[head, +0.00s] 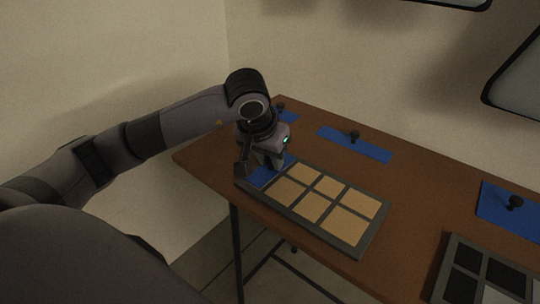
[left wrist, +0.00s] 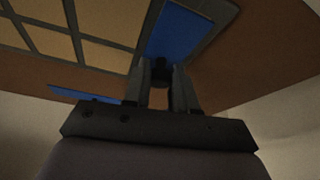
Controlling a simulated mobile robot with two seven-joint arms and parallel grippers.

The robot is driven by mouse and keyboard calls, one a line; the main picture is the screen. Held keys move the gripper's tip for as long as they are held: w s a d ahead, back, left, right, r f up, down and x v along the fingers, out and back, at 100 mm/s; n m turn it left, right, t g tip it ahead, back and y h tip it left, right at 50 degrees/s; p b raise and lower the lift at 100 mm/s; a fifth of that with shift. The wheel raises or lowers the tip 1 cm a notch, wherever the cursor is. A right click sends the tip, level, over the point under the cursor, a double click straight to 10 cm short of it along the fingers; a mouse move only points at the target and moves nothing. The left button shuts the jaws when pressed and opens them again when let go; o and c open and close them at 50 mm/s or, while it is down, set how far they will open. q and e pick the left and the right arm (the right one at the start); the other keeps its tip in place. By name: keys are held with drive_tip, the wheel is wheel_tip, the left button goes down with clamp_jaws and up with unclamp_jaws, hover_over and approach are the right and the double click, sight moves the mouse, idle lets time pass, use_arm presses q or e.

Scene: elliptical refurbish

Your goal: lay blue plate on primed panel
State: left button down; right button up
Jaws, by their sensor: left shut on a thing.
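My left gripper (head: 270,163) is shut on the dark knob (left wrist: 160,66) of a blue plate (head: 264,177). The plate is at the left end of a grey-framed panel (head: 307,226) with several tan cells. In the left wrist view the blue plate (left wrist: 178,33) shows between the grey frame bars, beside the tan cells. I cannot tell whether it rests fully on the panel or hovers just above it. The left gripper's fingers (left wrist: 162,88) close around the knob and hide part of it. My right gripper is in neither view.
Another blue plate with a black knob (head: 355,146) lies behind the panel; others lie at the back left (head: 289,117) and right (head: 508,211). A second framed panel with dark cells (head: 448,262) is at the lower right. Bare brown table (head: 415,200) lies between.

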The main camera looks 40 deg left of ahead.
use_arm(q)
drive_tip(key=shift+f, duration=0.15)
idle(0.5)
drive_tip(key=c, duration=0.8)
unclamp_jaws()
drive_tip(key=shift+v, duration=3.6)
